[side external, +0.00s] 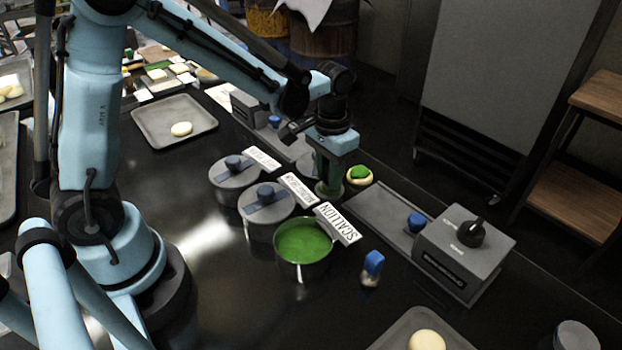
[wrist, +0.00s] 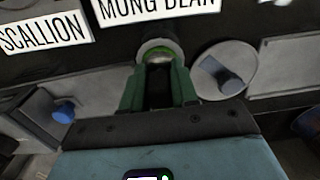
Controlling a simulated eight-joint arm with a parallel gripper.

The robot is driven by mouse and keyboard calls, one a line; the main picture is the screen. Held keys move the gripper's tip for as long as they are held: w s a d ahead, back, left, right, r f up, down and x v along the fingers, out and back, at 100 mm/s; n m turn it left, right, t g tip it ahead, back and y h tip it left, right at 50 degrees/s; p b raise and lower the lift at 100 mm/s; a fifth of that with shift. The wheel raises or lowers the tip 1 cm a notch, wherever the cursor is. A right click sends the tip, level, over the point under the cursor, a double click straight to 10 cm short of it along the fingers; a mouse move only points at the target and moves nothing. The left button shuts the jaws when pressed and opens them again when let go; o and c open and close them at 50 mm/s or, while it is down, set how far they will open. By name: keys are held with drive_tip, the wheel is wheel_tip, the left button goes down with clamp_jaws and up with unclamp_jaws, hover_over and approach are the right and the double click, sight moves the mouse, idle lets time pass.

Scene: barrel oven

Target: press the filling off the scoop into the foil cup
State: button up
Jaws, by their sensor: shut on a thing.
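My gripper (side external: 328,186) has green fingers and points down behind the labelled pots. In the wrist view its fingers (wrist: 159,82) are shut on what looks like the scoop (wrist: 157,51), a pale round rim with green inside at the fingertips. Most of the scoop is hidden by the fingers. In the side view a small pale-yellow round thing topped with green filling (side external: 359,174) shows just right of my fingers. I cannot tell whether it is the foil cup, or whether the scoop touches it.
A grey machine with a black knob (side external: 464,250) is at the right.

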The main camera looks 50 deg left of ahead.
drive_tip(key=shift+f, duration=0.75)
idle(1.6)
drive_tip(key=shift+r, duration=3.5)
drive_tip(key=shift+r, duration=0.1)
